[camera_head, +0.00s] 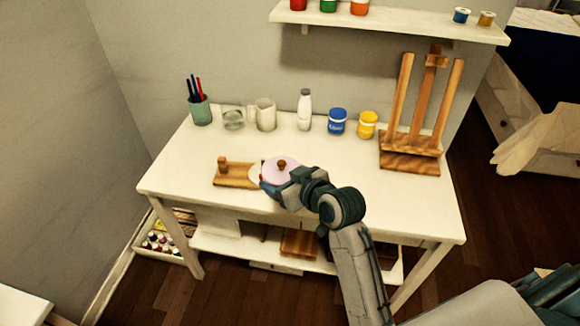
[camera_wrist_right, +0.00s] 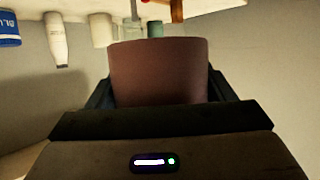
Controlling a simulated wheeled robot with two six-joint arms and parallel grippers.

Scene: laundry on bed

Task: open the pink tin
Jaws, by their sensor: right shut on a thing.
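The pink tin (camera_head: 279,167) is near the front middle of the white table, its round pink top facing up with a small brown knob showing over it. In the right wrist view the tin (camera_wrist_right: 158,72) is a dark pink cylinder between my fingers. My right gripper (camera_head: 272,178) is shut on it from the right side. The fingers hide part of the tin, and I cannot tell whether its base touches the table. My left gripper is not in view.
Behind stand a pen cup (camera_head: 200,111), glass, mug (camera_head: 266,114), bottle (camera_head: 304,110), blue (camera_head: 337,122) and yellow (camera_head: 367,125) paint pots. An easel (camera_head: 410,151) stands right. The table's front right is clear.

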